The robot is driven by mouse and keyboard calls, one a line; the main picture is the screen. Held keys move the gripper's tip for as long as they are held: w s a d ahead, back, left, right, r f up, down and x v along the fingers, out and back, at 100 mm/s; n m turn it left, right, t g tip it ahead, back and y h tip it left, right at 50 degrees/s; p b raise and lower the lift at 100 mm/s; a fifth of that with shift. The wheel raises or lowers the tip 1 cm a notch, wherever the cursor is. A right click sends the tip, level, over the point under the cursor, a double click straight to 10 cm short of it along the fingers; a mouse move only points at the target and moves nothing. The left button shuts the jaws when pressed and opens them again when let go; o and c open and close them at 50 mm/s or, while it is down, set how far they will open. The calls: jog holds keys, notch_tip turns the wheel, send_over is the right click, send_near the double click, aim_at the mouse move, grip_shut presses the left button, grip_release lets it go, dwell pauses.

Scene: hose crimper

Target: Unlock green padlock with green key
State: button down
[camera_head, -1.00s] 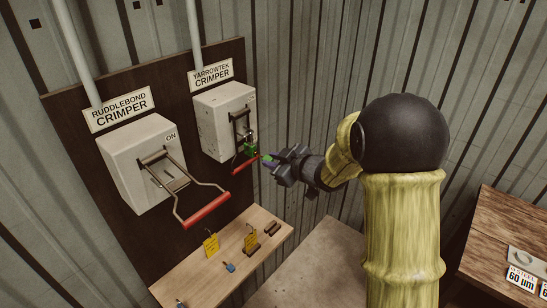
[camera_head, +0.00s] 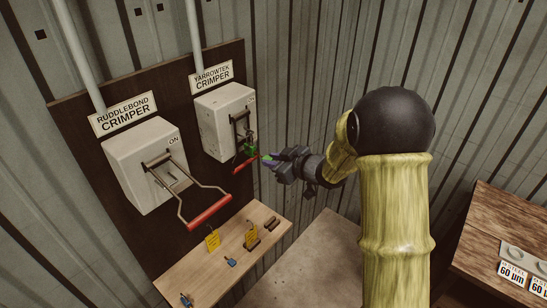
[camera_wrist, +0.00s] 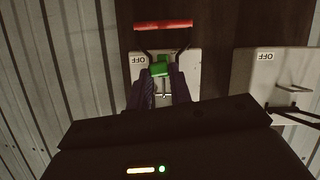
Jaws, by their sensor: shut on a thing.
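The green padlock (camera_head: 250,149) hangs at the lever of the Yarrowtek crimper (camera_head: 226,120), just above the lever's red grip (camera_head: 246,165). My gripper (camera_head: 272,160) is just right of the padlock, pointing left at it. It is shut on the green key (camera_head: 266,156), of which a small green part shows at the fingertips. In the wrist view, green shows just beyond my fingers (camera_wrist: 161,88), with the padlock (camera_wrist: 160,69) and key hard to tell apart. I cannot tell whether the key touches the padlock or is in its keyhole.
The Ruddlebond crimper (camera_head: 147,163) with its red-gripped lever (camera_head: 209,212) is to the left. A wooden table (camera_head: 485,235) stands at right.

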jog(key=shift+w+r+m+g+y+p, duration=0.1)
jog(key=shift+m+g+y+p, duration=0.45)
jog(key=shift+p, duration=1.6)
jog(key=shift+d+m+p, duration=0.1)
jog(key=shift+m+p, duration=0.25)
jog(key=shift+p, duration=0.15)
jog(key=shift+w+d+m+g, duration=0.1)
jog(key=shift+w+m+g, duration=0.05)
jog(key=shift+m+g, duration=0.3)
jog(key=shift+s+d, duration=0.75)
jog(key=shift+d, duration=0.2)
jog(key=shift+s+d, duration=0.75)
jog(key=shift+d, duration=0.15)
jog(key=d+f+m+t+h+b, duration=0.25)
jog(key=f+b, duration=0.25)
jog(key=f, duration=0.5)
jog(key=d+f+m+t+h+b, duration=0.25)
jog(key=f+b, duration=0.25)
jog(key=f, duration=0.5)
jog(key=s+d+f+m+h+b, duration=0.2)
jog(key=d+f+m+h+b, duration=0.1)
jog(key=f, duration=0.5)
jog(key=s+d+f+m+t+h+b, duration=0.1)
jog(key=s+d+f+m+h+b, duration=0.2)
jog(key=f, duration=0.5)
jog(key=d+b, duration=0.1)
jog(key=d, duration=0.1)
jog(key=shift+s+d, duration=0.35)
jog(key=shift+d, duration=0.05)
